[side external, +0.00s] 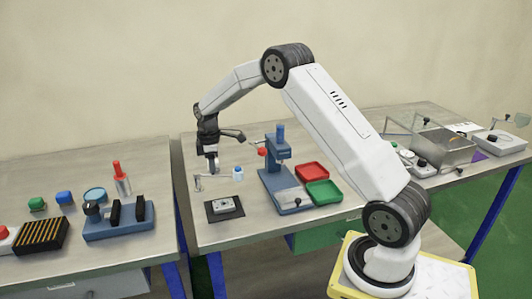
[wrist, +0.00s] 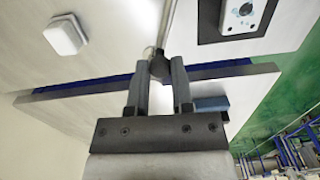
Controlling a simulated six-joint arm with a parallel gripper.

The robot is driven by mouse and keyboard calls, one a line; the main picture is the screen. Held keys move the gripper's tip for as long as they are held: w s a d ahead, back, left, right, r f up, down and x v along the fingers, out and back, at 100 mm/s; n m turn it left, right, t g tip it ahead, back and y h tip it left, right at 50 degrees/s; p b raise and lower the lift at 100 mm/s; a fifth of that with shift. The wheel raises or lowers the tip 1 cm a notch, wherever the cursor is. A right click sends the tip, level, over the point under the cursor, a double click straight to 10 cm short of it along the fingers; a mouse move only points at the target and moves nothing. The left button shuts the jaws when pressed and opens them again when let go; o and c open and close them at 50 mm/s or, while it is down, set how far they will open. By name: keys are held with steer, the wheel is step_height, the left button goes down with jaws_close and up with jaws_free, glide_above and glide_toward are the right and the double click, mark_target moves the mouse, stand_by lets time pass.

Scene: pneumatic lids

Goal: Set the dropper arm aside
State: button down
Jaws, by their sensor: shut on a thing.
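My gripper (side external: 212,167) hangs fingers down above the middle table in the side external view. In the wrist view my gripper (wrist: 160,75) is shut on a dark rounded knob (wrist: 160,64) between its fingertips. I take this knob to be part of the dropper arm; most of it is hidden by the fingers.
A white device on a dark mat (side external: 212,215) lies below the gripper; the mat also shows in the wrist view (wrist: 207,25). A blue press (side external: 270,178) and red (side external: 312,166) and green trays stand to the right. A gap separates this table from the left one.

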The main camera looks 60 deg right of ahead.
steer(key=shift+w+d+n, duration=0.25)
steer(key=shift+d+n, duration=0.1)
steer(key=shift+n, duration=0.45)
steer(key=shift+w+d+n, duration=0.2)
steer(key=shift+d+n, duration=0.1)
steer(key=shift+n, duration=0.5)
steer(key=shift+c, duration=2.4)
jaws_free()
step_height(320, 180, up, 8)
